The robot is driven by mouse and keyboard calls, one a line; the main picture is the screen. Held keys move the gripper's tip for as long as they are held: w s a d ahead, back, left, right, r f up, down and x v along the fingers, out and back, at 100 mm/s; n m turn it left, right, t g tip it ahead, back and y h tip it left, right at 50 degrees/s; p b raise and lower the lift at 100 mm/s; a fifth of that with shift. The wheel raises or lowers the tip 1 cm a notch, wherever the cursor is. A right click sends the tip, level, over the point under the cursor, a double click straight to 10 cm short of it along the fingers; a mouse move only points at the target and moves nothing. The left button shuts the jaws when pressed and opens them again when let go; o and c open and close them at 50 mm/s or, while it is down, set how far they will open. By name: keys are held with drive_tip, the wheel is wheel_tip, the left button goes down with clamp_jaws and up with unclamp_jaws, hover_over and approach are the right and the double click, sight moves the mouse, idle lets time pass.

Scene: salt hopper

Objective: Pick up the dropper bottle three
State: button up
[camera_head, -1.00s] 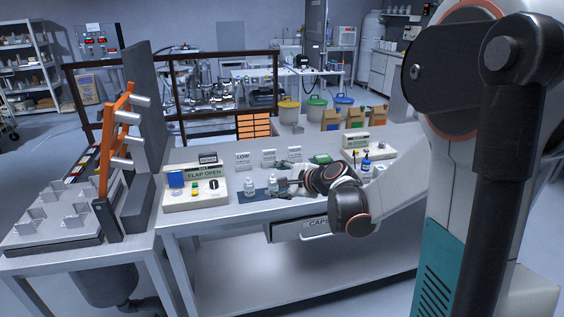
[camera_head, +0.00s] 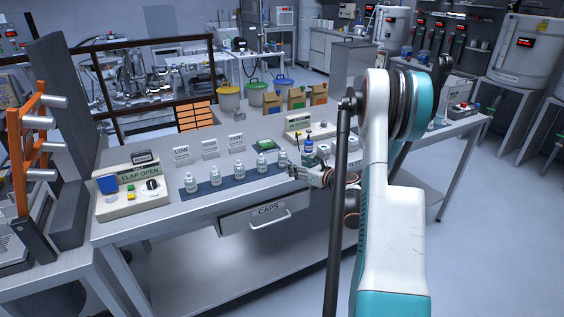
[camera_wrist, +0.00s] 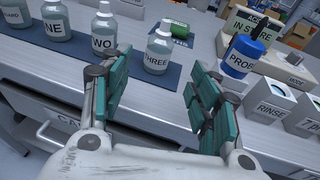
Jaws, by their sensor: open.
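Dropper bottle three (camera_wrist: 158,52) is a small clear bottle with a white cap and a THREE label. It stands upright at the right end of a row on the dark blue mat (camera_wrist: 172,78). In the head view it appears to be the rightmost bottle (camera_head: 282,159). My gripper (camera_wrist: 161,72) is open and empty, with bottle three seen beyond the gap between its green-padded fingers. In the head view my gripper (camera_head: 302,173) is just right of the row, near the bench's front edge. I cannot tell whether it touches the bottle.
Bottle two (camera_wrist: 103,35) and others stand left of bottle three. A green object (camera_wrist: 180,28) lies behind. The CAPS drawer (camera_head: 268,212) is below the bench edge.

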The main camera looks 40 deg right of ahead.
sight(283, 159)
drive_tip(key=w, duration=0.2)
drive_tip(key=w+f, duration=0.1)
drive_tip(key=w, duration=0.1)
drive_tip(key=shift+w+d+b, duration=0.15)
drive_tip(key=shift+w+b, duration=0.2)
drive_tip(key=shift+b, duration=0.05)
drive_tip(key=w+b, duration=0.1)
drive_tip(key=w, duration=0.1)
drive_tip(key=w+f+b, duration=0.1)
drive_tip(key=w, duration=0.1)
drive_tip(key=shift+w+f, duration=0.1)
drive_tip(key=shift+w, duration=0.4)
drive_tip(key=c, duration=1.1)
